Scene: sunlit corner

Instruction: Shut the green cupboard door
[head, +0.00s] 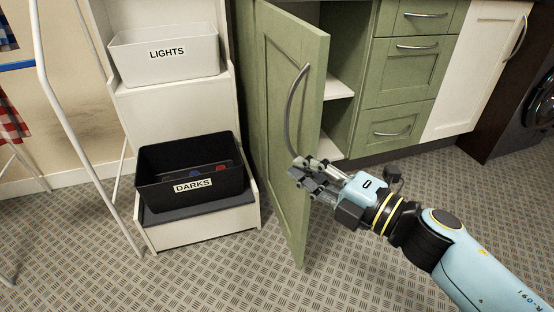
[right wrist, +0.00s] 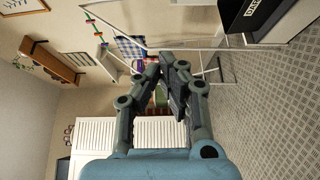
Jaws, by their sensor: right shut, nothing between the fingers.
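The green cupboard door (head: 276,110) stands open in the head view, swung out toward me from the cupboard. Its curved metal handle (head: 291,105) is on the face turned to me, near the free edge. Shelves (head: 337,88) show in the opening to the right of it. My right gripper (head: 300,172) overlaps the door's free edge, just below the handle's lower end. I cannot tell whether it touches the door. It is shut and empty; its fingers also show in the right wrist view (right wrist: 168,62), where the door is not seen. My left gripper is not in view.
Left of the door, a white stand holds a white bin marked LIGHTS (head: 165,55) and a black bin marked DARKS (head: 190,172). A white drying rack (head: 62,110) stands further left. Green drawers (head: 400,88) are right of the opening. The floor in front is clear.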

